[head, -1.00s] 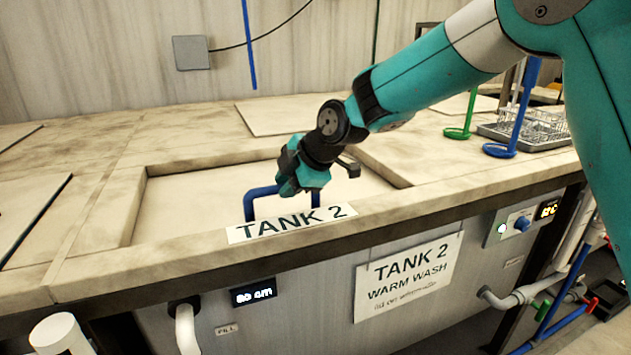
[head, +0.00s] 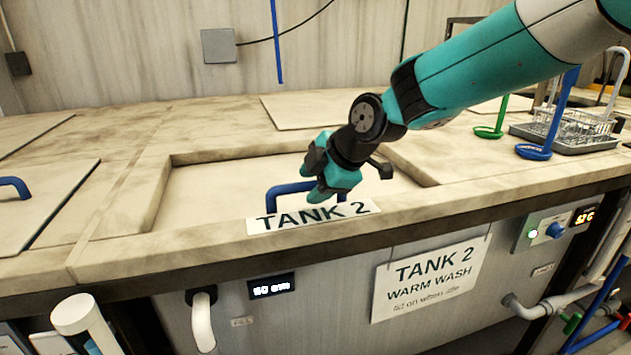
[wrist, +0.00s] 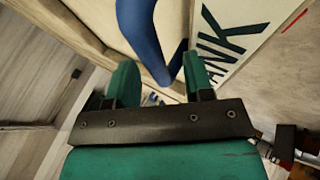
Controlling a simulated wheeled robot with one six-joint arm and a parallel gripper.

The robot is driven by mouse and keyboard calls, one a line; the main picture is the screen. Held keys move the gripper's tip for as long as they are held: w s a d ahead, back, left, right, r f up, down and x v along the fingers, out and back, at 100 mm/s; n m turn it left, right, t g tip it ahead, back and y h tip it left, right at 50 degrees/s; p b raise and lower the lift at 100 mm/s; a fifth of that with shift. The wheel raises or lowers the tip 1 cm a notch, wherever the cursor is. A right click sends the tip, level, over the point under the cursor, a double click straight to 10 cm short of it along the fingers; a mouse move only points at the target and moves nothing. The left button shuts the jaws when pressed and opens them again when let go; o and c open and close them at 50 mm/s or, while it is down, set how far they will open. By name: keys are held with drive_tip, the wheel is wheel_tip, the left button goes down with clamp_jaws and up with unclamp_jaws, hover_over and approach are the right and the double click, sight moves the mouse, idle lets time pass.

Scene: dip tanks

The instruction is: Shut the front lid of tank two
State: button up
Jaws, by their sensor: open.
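The tank two front lid (head: 225,195) is a pale worn panel. It appears to lie flat, framed by the raised rim of the counter. A blue bar handle (head: 278,193) stands near its front edge, just behind the TANK 2 label (head: 265,226). My gripper (head: 318,186) is open over the right part of this handle and hides some of it. In the wrist view the blue handle (wrist: 145,40) runs just beyond and between my open fingers (wrist: 160,82). I cannot tell whether they touch it.
A TANK 2 WARM WASH sign (head: 430,278) hangs on the tank front. At left is another lid (head: 45,205) with a blue handle (head: 14,186). At right stand a blue hook stand (head: 534,151), a green one (head: 488,132) and a wire basket (head: 580,130). The counter behind is mostly clear.

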drive_tip(key=b+v, duration=0.2)
drive_tip(key=v, duration=1.5)
drive_tip(key=shift+r, duration=0.25)
drive_tip(key=s+d+f+m+g, duration=0.1)
drive_tip(key=s+f+m, duration=0.3)
drive_tip(key=s, duration=0.3)
drive_tip(key=s+d+f+m+g+h, duration=0.1)
drive_tip(key=s+f+m+g, duration=0.1)
drive_tip(key=s+f+m, duration=0.3)
drive_tip(key=s+d+f+m+g+h, duration=0.1)
drive_tip(key=s+f+m, duration=0.4)
drive_tip(key=s, duration=0.6)
drive_tip(key=shift+s+d+f+m+g, duration=0.2)
drive_tip(key=shift+d+m+g, duration=0.15)
drive_tip(key=shift+m+g, duration=0.2)
